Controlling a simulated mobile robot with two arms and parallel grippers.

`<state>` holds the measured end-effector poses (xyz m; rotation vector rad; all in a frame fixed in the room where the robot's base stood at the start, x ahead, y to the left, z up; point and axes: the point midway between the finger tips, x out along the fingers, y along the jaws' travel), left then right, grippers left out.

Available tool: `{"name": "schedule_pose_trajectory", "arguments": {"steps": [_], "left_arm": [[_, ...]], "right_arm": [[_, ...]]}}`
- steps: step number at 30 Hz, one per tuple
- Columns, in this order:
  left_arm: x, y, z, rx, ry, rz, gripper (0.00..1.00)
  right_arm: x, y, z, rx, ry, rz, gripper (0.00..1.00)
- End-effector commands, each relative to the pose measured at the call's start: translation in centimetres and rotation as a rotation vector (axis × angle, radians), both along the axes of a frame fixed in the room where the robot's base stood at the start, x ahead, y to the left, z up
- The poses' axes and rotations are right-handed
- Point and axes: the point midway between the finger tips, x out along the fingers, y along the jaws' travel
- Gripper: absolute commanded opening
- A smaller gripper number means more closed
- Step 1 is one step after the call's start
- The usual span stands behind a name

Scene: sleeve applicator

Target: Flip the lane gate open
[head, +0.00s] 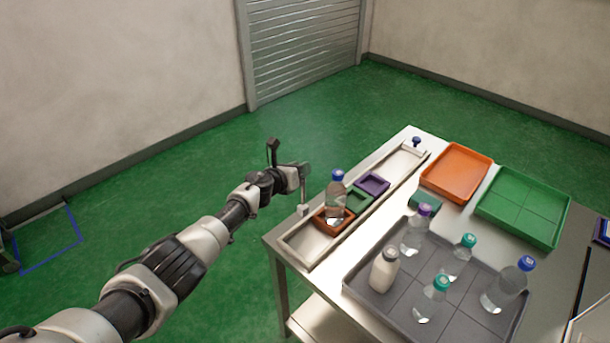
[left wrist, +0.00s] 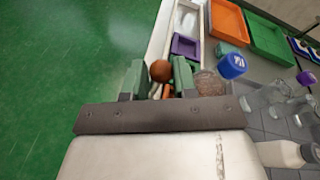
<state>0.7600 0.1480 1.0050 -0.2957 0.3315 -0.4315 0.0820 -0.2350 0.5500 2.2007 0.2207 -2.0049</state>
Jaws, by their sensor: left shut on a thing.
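The lane (head: 305,243) is a shallow metal channel along the table's left side. My left gripper (head: 304,190) is at the lane's near left edge, above a small pale block (head: 302,210). In the left wrist view its two green fingers are shut around a brown round knob (left wrist: 160,71), which seems to belong to the lane gate. The rest of the gate is hidden by the gripper. A clear bottle with a blue cap (head: 335,193) stands in a rust-brown square holder in the lane, close to the right of the gripper. My right gripper is not in view.
Green (head: 359,200) and purple (head: 373,183) holders sit farther along the lane. A grey tray (head: 368,292) holds several bottles. An orange tray (head: 457,172) and a green tray (head: 523,207) lie behind it. Open green floor lies left of the table.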

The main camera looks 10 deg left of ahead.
Motion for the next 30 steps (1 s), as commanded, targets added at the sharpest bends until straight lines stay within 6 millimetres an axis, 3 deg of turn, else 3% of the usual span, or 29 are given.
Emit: {"name": "schedule_pose_trajectory", "arguments": {"steps": [17, 18, 22, 23, 30], "left_arm": [[0.11, 0.50, -0.55, -0.035, 0.032, 0.001, 0.00], [0.11, 0.50, -0.55, -0.035, 0.031, 0.002, 0.29], [0.16, 0.50, -0.43, -0.033, 0.029, 0.001, 0.49], [0.17, 0.50, -0.40, -0.033, 0.028, 0.002, 0.53], [0.23, 0.50, -0.19, -0.032, 0.024, 0.001, 0.53]], "right_arm": [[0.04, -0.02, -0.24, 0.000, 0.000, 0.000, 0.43], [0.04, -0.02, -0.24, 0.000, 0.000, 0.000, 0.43], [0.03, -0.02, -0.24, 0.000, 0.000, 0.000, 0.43], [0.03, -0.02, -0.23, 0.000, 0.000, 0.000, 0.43], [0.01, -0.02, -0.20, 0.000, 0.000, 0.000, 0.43]]}}
